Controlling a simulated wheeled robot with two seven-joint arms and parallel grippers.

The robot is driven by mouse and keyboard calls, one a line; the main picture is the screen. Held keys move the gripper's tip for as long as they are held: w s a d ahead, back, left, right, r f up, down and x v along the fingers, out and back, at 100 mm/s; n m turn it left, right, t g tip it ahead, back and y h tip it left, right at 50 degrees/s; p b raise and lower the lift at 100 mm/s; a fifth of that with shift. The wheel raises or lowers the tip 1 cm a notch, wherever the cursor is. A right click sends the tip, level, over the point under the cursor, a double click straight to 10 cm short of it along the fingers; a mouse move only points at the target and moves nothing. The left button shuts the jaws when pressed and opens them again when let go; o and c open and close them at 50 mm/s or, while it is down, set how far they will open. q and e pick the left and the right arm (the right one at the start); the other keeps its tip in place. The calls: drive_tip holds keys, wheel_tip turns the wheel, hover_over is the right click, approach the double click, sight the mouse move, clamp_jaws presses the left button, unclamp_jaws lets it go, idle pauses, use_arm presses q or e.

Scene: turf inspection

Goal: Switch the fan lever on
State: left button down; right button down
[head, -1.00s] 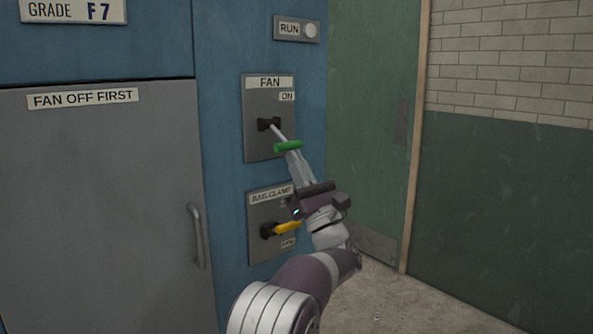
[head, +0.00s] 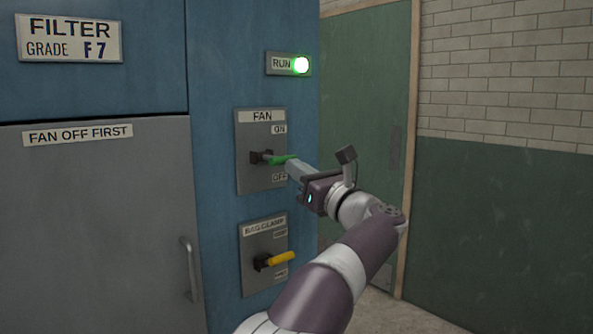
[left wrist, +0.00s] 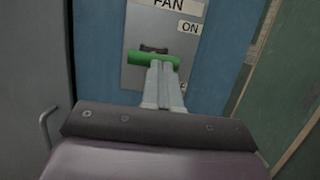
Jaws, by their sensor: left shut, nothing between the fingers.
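The fan lever's green handle (head: 280,160) sticks out from its dark slot on the grey FAN plate (head: 246,176), roughly level between the ON and OFF labels. The RUN lamp (head: 301,65) above glows green. My left gripper (head: 292,165) is shut and empty, its fingertips right at the handle. In the left wrist view the closed fingers (left wrist: 164,70) end against or just under the green handle (left wrist: 153,60); I cannot tell whether they touch. They hide part of the plate's lower half there. My right gripper is not in view.
Below is the BAG CLAMP plate (head: 251,277) with a yellow lever (head: 279,258) pointing out to the right. A grey door (head: 100,230) marked FAN OFF FIRST, with a handle (head: 189,268), is on the left. A green door (head: 368,110) and brick wall (head: 500,100) stand right.

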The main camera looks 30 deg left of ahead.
use_arm(q)
drive_tip(key=shift+w+a+r+g+h+p, duration=0.1)
drive_tip(key=shift+r+g+h+p, duration=0.25)
drive_tip(key=shift+r+p, duration=0.5)
drive_tip(key=shift+s+a+r+g+h+p, duration=0.1)
drive_tip(key=shift+r+g+h+p, duration=0.1)
drive_tip(key=shift+r+h+p, duration=0.6)
drive_tip(key=shift+w+a+r+g+h+p, duration=0.1)
drive_tip(key=shift+r+g+h+p, duration=0.15)
drive_tip(key=shift+r+p, duration=0.6)
drive_tip(key=shift+f, duration=0.3)
